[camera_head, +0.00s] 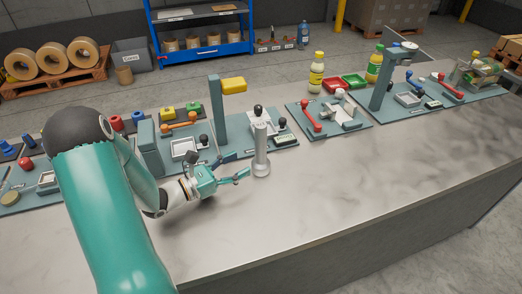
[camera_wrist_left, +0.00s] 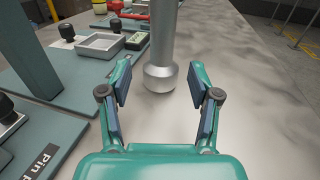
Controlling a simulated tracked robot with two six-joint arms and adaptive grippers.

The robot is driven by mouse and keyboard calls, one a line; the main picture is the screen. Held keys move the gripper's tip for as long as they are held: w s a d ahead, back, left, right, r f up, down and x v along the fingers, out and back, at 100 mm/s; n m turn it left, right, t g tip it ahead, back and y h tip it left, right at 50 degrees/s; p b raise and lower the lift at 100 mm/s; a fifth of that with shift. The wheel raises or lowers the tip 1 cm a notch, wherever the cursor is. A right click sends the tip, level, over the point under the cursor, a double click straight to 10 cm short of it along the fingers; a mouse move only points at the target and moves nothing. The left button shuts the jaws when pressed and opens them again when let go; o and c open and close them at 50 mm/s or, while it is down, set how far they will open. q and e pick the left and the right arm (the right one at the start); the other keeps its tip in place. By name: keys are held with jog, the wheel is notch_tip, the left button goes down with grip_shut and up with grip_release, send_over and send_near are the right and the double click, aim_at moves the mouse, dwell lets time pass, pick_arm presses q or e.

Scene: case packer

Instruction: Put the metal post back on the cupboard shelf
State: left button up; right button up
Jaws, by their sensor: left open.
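The metal post (camera_head: 261,150) is a grey cylinder with a wider round foot, standing upright on the marble-look counter. It also shows in the left wrist view (camera_wrist_left: 160,45), just beyond the fingertips and centred between them. My left gripper (camera_head: 236,167) is open and empty, low over the counter, its fingers pointing at the lower part of the post. In the left wrist view its two fingers (camera_wrist_left: 158,85) are spread on either side of the post's foot. A blue-framed shelf rack (camera_head: 200,40) stands on the floor behind the counter; I cannot tell whether it is the cupboard. My right gripper is not in view.
Work stations on teal boards (camera_head: 280,139) line the counter's back. A teal upright with a yellow block (camera_head: 233,86) stands behind the gripper. Bottles (camera_head: 316,72) and red and green trays stand farther back. The counter (camera_head: 340,175) to the right is clear.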

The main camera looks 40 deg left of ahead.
aim_at(261, 153)
pick_arm(q)
jog(key=x, duration=0.2)
jog(key=shift+w+d, duration=0.1)
jog(key=shift+w, duration=0.2)
jog(key=shift+w+d+r+p, duration=0.1)
jog(key=shift+w+d+p, duration=0.15)
jog(key=shift+w+p, duration=0.25)
jog(key=x, duration=0.4)
jog(key=shift+w+p, duration=0.1)
jog(key=shift+p, duration=0.3)
jog(key=shift+c, duration=0.3)
grip_shut()
